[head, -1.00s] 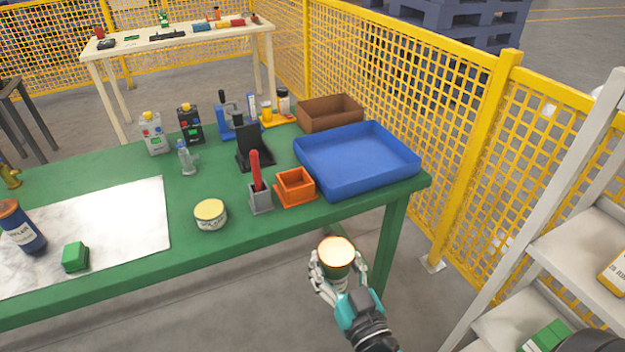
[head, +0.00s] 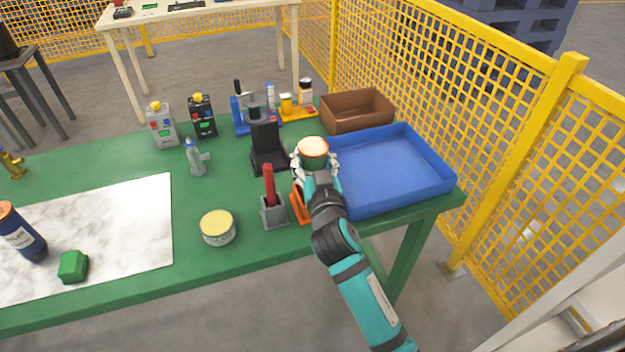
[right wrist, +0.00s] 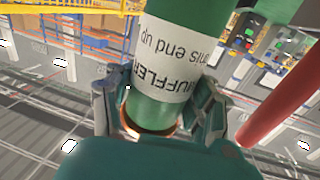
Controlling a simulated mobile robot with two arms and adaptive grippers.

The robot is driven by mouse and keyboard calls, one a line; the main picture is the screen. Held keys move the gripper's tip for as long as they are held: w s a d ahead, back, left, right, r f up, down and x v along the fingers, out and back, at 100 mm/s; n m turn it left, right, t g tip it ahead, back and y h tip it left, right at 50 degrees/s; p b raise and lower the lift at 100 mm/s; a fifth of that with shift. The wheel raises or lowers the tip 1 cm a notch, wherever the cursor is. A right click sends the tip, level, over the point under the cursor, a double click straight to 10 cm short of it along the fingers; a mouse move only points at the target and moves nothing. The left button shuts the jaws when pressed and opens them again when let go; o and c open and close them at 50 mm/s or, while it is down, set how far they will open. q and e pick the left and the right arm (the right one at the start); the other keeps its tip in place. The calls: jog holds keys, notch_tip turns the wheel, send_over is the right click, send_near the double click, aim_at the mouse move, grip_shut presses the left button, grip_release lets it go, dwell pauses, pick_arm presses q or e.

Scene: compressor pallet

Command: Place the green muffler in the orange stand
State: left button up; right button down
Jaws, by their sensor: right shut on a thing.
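The green muffler (head: 314,159) has a copper-coloured top in the head view. My right gripper (head: 315,168) is shut on it and holds it over the table near the blue tray's left side. In the right wrist view the muffler (right wrist: 185,50) sits between the fingers (right wrist: 157,108), with a white label reading "MUFFLER" and "this end up". The orange stand (head: 298,209) is on the table, mostly hidden behind my right gripper and arm. I cannot tell how high the muffler is above it. My left gripper is not in view.
A grey holder with a red-handled tool (head: 268,185) stands just left of the orange stand. The black stand (head: 266,158) is behind it, the blue tray (head: 400,195) to the right. A yellow-lidded tin (head: 218,228) sits further left. Yellow mesh fence (head: 440,120) runs beyond the table.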

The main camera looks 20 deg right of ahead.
notch_tip(320, 180, down, 4)
jog(key=shift+f+b, duration=0.1)
jog(key=shift+b, duration=0.35)
jog(key=shift+w+f, duration=0.1)
jog(key=shift+f, duration=0.2)
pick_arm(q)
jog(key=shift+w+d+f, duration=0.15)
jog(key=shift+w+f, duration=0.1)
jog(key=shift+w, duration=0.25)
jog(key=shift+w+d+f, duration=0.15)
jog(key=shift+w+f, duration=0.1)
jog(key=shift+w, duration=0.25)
pick_arm(e)
jog(key=shift+f, duration=0.1)
jog(key=c, duration=1)
grip_release()
jog(key=shift+f, duration=0.1)
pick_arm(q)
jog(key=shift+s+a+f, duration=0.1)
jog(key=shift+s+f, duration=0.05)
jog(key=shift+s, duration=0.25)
pick_arm(e)
jog(key=o, duration=0.6)
jog(key=shift+c, duration=0.2)
